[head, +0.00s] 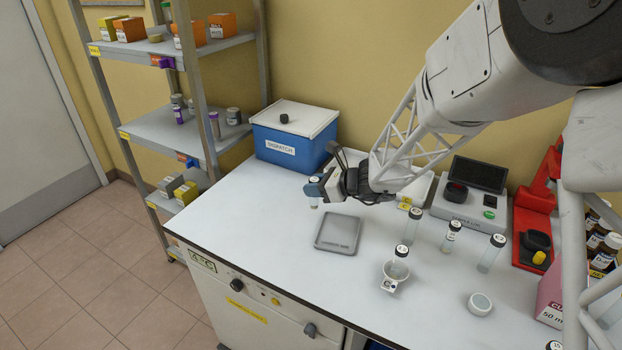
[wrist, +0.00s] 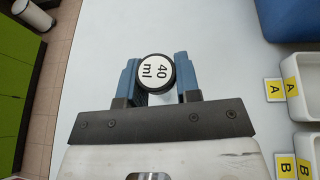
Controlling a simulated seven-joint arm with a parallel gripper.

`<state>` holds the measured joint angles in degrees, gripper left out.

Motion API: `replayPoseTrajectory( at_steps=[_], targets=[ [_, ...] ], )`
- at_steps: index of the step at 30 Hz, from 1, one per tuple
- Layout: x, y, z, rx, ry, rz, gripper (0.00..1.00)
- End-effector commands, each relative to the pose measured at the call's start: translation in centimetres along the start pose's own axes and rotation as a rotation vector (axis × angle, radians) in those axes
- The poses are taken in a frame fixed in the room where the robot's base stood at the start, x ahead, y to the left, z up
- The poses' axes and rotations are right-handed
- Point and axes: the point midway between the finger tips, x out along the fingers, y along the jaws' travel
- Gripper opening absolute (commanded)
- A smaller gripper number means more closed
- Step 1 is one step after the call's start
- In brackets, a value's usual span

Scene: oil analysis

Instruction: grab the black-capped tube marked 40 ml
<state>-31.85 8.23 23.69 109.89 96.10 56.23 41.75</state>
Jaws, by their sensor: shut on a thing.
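The black-capped tube (wrist: 155,72) has a white cap top reading "40 ml" and sits between the two blue fingers of my gripper (wrist: 157,82) in the wrist view. The fingers are shut on it just below the cap. In the head view my gripper (head: 316,188) is over the back left of the bench, and the clear lower part of the tube (head: 314,204) hangs below the fingers. The tube looks upright. I cannot tell whether its bottom touches the bench.
A grey tray (head: 338,233) lies just in front of my gripper. A blue box (head: 290,140) labelled "DISPATCH" stands behind it. White trays marked A (wrist: 292,85) and B (wrist: 305,145) show at right.

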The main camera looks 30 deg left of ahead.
Motion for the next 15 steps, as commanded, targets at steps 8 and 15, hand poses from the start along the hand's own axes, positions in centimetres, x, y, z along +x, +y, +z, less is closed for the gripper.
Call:
replayPoseTrajectory(
  at_steps=[8,15],
  targets=[
    [-2.6,3.5,-0.6,-0.001,0.000,0.000,0.07],
    [-4.1,5.6,-0.9,-0.001,0.000,-0.001,0.07]
  ],
)
